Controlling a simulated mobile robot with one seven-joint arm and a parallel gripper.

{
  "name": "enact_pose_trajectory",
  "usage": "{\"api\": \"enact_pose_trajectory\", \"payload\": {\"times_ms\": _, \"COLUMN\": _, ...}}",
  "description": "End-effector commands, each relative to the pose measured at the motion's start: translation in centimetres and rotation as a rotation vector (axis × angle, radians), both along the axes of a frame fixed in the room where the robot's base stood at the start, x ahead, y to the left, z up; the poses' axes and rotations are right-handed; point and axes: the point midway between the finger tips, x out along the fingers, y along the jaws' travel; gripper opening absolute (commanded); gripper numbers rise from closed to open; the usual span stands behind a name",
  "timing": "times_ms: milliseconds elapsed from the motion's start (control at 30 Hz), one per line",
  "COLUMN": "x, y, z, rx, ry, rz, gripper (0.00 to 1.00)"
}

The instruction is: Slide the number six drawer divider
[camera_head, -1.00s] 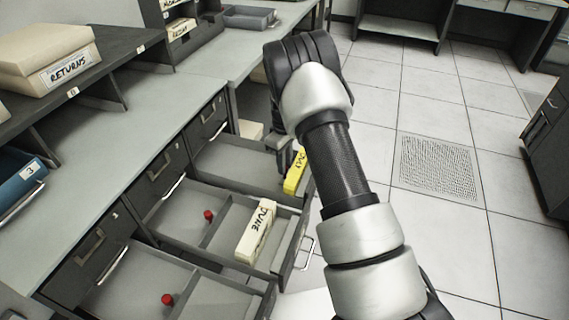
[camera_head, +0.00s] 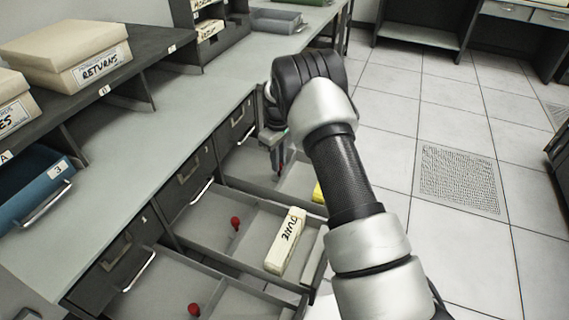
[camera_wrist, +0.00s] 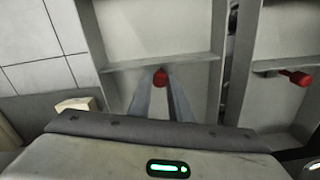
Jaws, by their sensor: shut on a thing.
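My gripper (camera_head: 279,165) reaches down into the farthest of the open grey drawers (camera_head: 240,168) in the head view. In the wrist view my gripper (camera_wrist: 160,88) has its two fingers closed around a red knob (camera_wrist: 160,77). The knob sits on a thin grey divider (camera_wrist: 190,62) that crosses the drawer. A yellow box (camera_head: 319,193) lies in the same drawer, mostly behind my arm. I cannot read a number six on the drawer or divider.
The neighbouring drawer holds a red knob (camera_head: 235,223) and a cream box marked JUNE (camera_head: 286,240). A nearer open drawer has another red knob (camera_head: 194,309). The counter (camera_head: 150,150) and a RETURNS box (camera_head: 85,60) are at left. Tiled floor (camera_head: 400,150) is clear at right.

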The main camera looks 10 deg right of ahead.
Motion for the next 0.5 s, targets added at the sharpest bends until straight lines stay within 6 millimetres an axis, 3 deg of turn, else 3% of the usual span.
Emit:
{"api": "enact_pose_trajectory", "payload": {"times_ms": 333, "x": 0.11, "y": 0.19, "z": 0.03, "rx": 0.002, "ry": -0.002, "rz": -0.001, "gripper": 0.0}}
{"api": "enact_pose_trajectory", "payload": {"times_ms": 367, "x": 0.11, "y": 0.18, "z": 0.03, "rx": 0.001, "ry": -0.001, "rz": -0.001, "gripper": 0.23}}
{"api": "enact_pose_trajectory", "payload": {"times_ms": 500, "x": 0.09, "y": 0.15, "z": 0.02, "rx": 0.001, "ry": -0.001, "rz": -0.001, "gripper": 0.26}}
